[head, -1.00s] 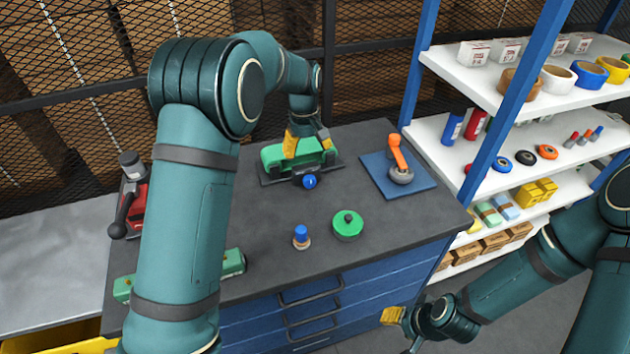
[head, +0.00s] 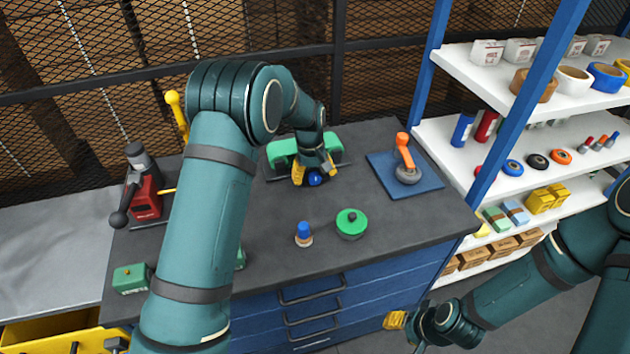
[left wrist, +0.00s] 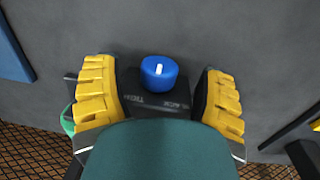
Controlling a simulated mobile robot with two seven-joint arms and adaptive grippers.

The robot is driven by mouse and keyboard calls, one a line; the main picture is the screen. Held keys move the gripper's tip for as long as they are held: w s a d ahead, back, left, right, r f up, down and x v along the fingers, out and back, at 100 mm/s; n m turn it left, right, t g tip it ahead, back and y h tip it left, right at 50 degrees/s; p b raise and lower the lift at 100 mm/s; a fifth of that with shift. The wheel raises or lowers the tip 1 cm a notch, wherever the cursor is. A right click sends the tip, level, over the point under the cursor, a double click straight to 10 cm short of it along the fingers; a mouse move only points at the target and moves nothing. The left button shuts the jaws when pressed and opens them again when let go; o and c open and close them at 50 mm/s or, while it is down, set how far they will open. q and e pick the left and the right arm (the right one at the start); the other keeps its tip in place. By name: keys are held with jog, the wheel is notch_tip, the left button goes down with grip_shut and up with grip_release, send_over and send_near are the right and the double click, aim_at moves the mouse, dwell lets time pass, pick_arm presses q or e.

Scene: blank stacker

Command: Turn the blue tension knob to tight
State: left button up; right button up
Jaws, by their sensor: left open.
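The blue tension knob (head: 314,179) sits on the front of a green machine (head: 283,150) at the back of the dark bench. In the left wrist view the knob (left wrist: 159,73) has a white mark on its top, on a dark block with partly covered lettering. My left gripper (head: 315,175) is open at the machine. Its yellow fingers stand on either side of the dark block, with the knob between and just beyond the fingertips, apart from both. My right gripper (head: 405,322) hangs low in front of the bench drawers; its opening does not show clearly.
A blue mat (head: 430,181) with an orange-handled tool (head: 404,155) lies right of the machine. A green round part (head: 351,222) and a small blue-topped piece (head: 304,232) stand in front. A red device (head: 146,196) is at the left. White shelves (head: 477,72) rise at the right.

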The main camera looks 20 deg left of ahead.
pick_arm(q)
jog(key=shift+d+f, duration=0.1)
jog(key=shift+f, duration=0.9)
jog(key=c, duration=1.2)
jog(key=shift+d+r+g+y+p, duration=0.15)
jog(key=shift+g+y+p, duration=0.35)
jog(key=shift+p, duration=0.5)
jog(key=shift+y+p, duration=0.35)
jog(key=shift+y, duration=0.05)
jog(key=shift+g+y, duration=0.8)
jog(key=shift+y, duration=0.1)
